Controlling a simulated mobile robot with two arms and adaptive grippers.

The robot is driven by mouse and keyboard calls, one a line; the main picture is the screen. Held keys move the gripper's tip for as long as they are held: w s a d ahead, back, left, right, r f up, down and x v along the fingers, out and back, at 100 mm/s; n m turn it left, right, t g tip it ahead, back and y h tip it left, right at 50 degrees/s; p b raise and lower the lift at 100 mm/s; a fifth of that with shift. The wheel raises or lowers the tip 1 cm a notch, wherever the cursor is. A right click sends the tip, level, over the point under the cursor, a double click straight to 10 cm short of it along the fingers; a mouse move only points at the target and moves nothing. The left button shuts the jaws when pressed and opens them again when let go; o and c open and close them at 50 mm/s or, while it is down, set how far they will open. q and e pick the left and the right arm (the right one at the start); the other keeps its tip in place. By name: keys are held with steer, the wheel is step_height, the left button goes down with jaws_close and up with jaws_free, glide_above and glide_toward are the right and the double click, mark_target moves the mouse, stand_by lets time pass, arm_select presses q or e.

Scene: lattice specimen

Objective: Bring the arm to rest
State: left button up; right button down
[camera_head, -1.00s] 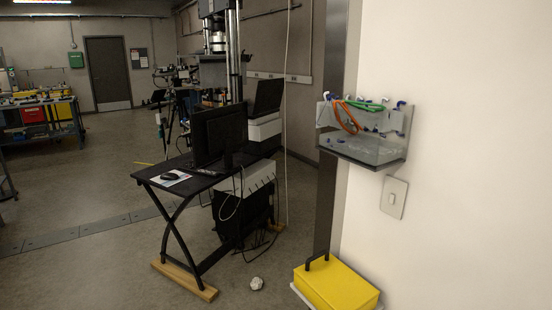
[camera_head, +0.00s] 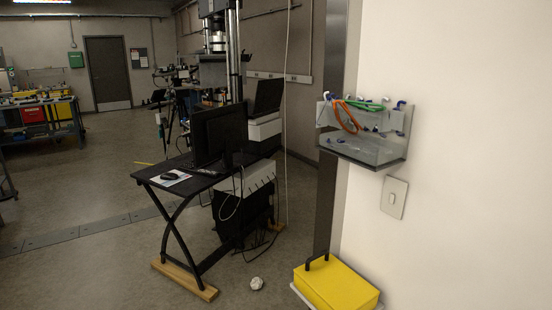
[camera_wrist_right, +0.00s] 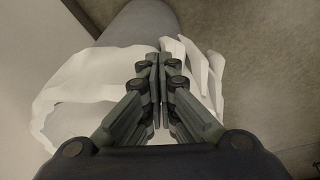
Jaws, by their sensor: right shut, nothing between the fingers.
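My right gripper (camera_wrist_right: 157,92) shows in the right wrist view. Its dark fingers are together, with nothing held between them. Behind the fingers are white curved parts and a grey rounded part, which look like my own body. Neither gripper nor arm shows in the head view. My left gripper is in no view.
A black desk (camera_head: 205,175) with a monitor (camera_head: 217,135) stands mid-floor. A crumpled white ball (camera_head: 257,283) lies on the floor. At right, a wall shelf (camera_head: 365,148) holds safety glasses, above a light switch (camera_head: 394,198) and a yellow box (camera_head: 337,286). Open floor lies at left.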

step_height(320, 180, down, 12)
steer(key=s, duration=0.3)
steer(key=s+d+f+g, duration=0.2)
steer(key=s+d+f, duration=0.1)
steer(key=s+f, duration=1.3)
steer(key=shift+s+f, duration=0.15)
steer(key=shift+f, duration=0.35)
